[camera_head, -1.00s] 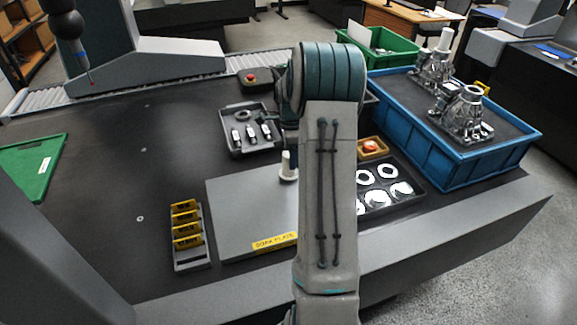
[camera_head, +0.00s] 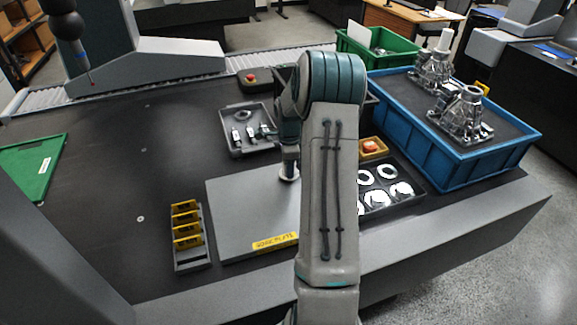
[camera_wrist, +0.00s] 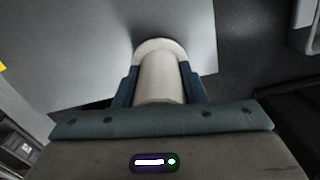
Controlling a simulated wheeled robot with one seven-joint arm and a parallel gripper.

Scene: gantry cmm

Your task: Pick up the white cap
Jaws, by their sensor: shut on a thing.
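The white cap (camera_wrist: 161,75) is a pale cylinder with a wider round flange at its far end. In the wrist view it stands between the two dark blue fingers of my gripper (camera_wrist: 160,88), which are shut on its stem from both sides. In the head view my gripper (camera_head: 289,160) is over the grey plate (camera_head: 235,215), and only the cap's flange (camera_head: 289,176) shows below the fingers. The flange is at the plate's surface; I cannot tell whether it still touches it. My arm hides part of the plate's right side.
A rack of yellow blocks (camera_head: 176,262) stands left of the plate. A grey tray with small parts (camera_head: 236,151) lies behind it. A tray of white rings (camera_head: 420,205) and a blue bin (camera_head: 455,176) are to the right. The dark table at left is mostly clear.

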